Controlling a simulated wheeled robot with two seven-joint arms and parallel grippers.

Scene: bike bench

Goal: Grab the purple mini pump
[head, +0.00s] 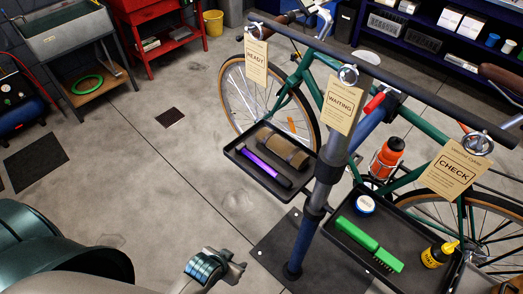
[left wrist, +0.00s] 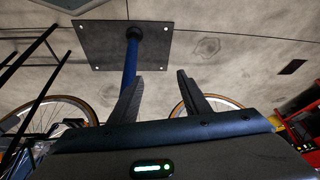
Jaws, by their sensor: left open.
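The purple mini pump (head: 265,164) lies in the left black tray (head: 240,158) on the bike stand in the head view. It is a slim purple tube with dark ends. A rolled brown bundle (head: 283,147) lies just behind it in the same tray. My left gripper (head: 236,270) is at the bottom of the head view, over the floor, apart from the tray and below it in the picture. In the left wrist view its two dark fingers (left wrist: 158,88) are spread with nothing between them. The pump is not visible in that view. My right gripper is not in view.
The stand's post (head: 306,225) rises from a dark base plate beside the left tray. Paper tags hang above the trays. The floor at left is mostly clear.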

